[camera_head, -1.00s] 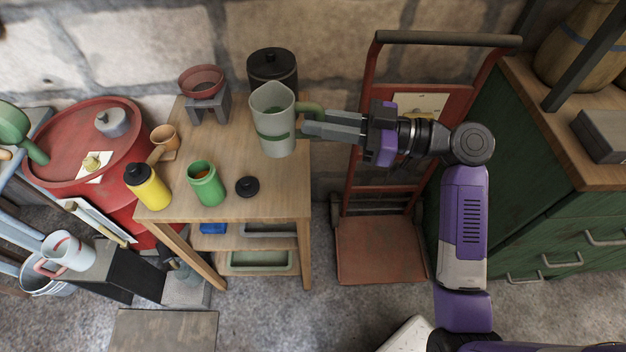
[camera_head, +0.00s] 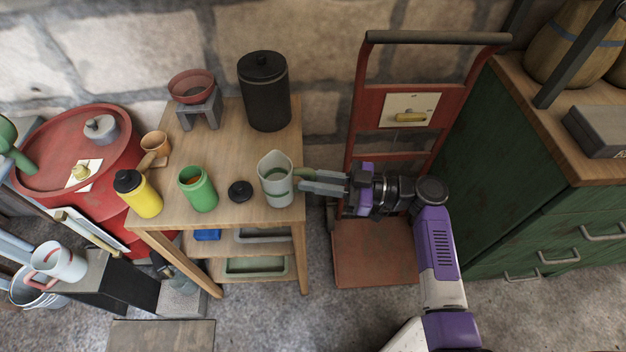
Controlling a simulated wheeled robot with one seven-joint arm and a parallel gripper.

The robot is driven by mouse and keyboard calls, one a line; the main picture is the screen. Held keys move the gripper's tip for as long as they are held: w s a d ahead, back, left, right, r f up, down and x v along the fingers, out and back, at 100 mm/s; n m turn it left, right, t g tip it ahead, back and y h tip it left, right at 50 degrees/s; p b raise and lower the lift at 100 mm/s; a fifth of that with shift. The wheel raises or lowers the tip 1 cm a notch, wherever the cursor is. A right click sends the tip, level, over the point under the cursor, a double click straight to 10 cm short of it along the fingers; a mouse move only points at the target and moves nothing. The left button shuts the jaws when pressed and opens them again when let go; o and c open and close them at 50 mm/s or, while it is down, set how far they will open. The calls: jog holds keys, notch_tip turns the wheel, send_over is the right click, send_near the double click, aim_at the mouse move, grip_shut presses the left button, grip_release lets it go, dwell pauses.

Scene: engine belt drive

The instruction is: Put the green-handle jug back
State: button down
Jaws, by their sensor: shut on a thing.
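The green-handle jug (camera_head: 277,183) is pale grey with a green band and a green handle on its right side. It is upright at the front right of the wooden table (camera_head: 228,140), near the right edge. I cannot tell whether its base touches the tabletop. My gripper (camera_head: 308,181) comes in from the right and is shut on the green handle. The fingertips partly hide the handle.
A black lid (camera_head: 240,191) lies just left of the jug. A green open jar (camera_head: 198,188) and a yellow bottle (camera_head: 138,193) stand further left. A tall black canister (camera_head: 265,92) and a red bowl on a grey stand (camera_head: 193,90) are behind. A red hand truck (camera_head: 411,108) stands to the right.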

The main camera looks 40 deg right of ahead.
jog(key=shift+f, duration=0.3)
jog(key=c, duration=1.4)
grip_release()
jog(key=shift+r, duration=0.15)
